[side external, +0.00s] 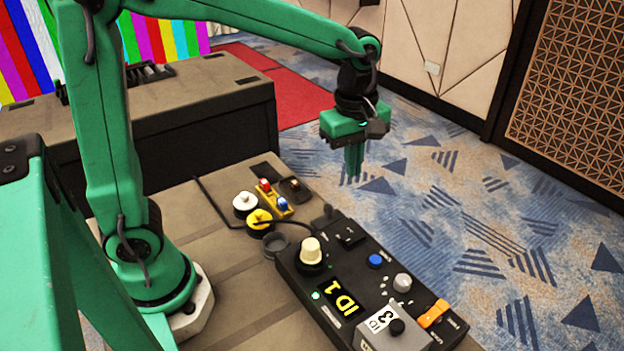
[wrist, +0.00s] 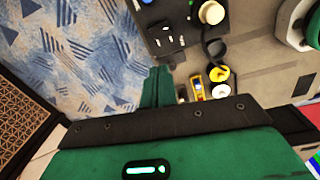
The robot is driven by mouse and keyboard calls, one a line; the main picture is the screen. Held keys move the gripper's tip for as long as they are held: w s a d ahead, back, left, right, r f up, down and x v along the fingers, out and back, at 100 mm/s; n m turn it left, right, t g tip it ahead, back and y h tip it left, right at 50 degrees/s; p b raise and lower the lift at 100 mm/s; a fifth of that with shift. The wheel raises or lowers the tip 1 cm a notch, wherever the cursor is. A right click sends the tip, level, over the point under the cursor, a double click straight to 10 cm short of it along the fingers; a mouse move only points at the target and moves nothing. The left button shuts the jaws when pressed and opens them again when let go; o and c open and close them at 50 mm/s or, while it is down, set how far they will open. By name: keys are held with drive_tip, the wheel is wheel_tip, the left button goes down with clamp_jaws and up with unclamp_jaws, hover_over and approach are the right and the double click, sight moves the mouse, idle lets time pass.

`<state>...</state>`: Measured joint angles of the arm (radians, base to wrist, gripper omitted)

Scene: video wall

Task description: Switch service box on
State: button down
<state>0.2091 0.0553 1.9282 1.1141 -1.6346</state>
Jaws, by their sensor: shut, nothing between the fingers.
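A black control box (side external: 318,277) lies on the table, with a cream knob (side external: 310,252), a lit "ID 1" display (side external: 341,297), a blue button (side external: 375,261) and a grey knob (side external: 402,282). An orange rocker switch (side external: 433,313) is at its near right end; its label is too small to read surely. A grey block marked "ID 3" (side external: 381,326) is at its front. Part of the box shows in the wrist view (wrist: 168,32). My gripper (side external: 355,176) is shut and empty, in the air above and beyond the box, not touching it. It also shows in the wrist view (wrist: 157,86).
Left of the box's far end are a white round piece (side external: 245,203), a yellow round piece (side external: 260,221), a small yellow block with red and blue buttons (side external: 272,197), and a dark cable. A dark case (side external: 190,112) stands behind. Open carpet lies right.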

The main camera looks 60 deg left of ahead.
sight(354, 234)
drive_tip(key=shift+w+d+f+n+g, duration=0.3)
drive_tip(key=shift+w+d+f+n, duration=0.35)
drive_tip(key=shift+n, duration=0.15)
drive_tip(key=shift+a+f, duration=0.1)
wheel_tip(354, 234, down, 14)
drive_tip(key=shift+r, duration=0.15)
idle(0.5)
drive_tip(key=shift+f, duration=0.2)
idle(0.6)
drive_tip(key=shift+s, duration=0.2)
drive_tip(key=shift+s+r, duration=0.2)
drive_tip(key=shift+s, duration=0.35)
drive_tip(key=shift+r, duration=0.1)
